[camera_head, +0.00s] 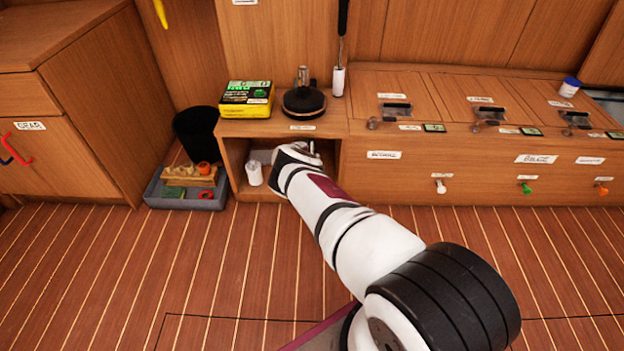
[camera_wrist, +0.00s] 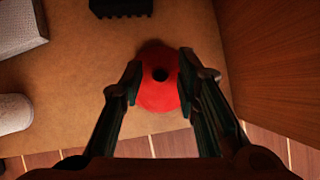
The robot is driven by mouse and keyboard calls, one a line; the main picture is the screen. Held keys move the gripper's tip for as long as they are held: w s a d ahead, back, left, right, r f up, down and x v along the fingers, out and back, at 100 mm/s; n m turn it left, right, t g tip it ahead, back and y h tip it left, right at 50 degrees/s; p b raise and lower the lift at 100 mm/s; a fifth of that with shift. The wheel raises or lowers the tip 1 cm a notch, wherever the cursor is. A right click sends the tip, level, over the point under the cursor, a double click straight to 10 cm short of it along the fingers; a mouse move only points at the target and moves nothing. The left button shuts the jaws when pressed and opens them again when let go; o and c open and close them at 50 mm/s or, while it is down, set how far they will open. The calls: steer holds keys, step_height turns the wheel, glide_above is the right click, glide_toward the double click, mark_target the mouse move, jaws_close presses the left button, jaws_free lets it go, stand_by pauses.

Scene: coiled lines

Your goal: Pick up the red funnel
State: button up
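The red funnel (camera_wrist: 157,62) shows in the wrist view as a round red shape with a dark hole in its middle. It rests on the brown floor of the open compartment (camera_wrist: 70,75). My gripper (camera_wrist: 160,80) is open, with one finger on each side of the funnel. The right finger looks close to the funnel's edge; I cannot tell whether either finger touches it. In the head view my arm reaches into the open cubby (camera_head: 236,162), and the arm hides the funnel and most of the gripper there.
A white cylinder (camera_head: 254,173) stands left in the cubby and also shows in the wrist view (camera_wrist: 12,114). A dark block (camera_wrist: 122,8) and a grey box (camera_wrist: 20,28) lie farther up. A wooden wall (camera_wrist: 268,50) is close on the right. A grey tray (camera_head: 170,200) sits on the floor.

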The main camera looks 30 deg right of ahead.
jaws_close()
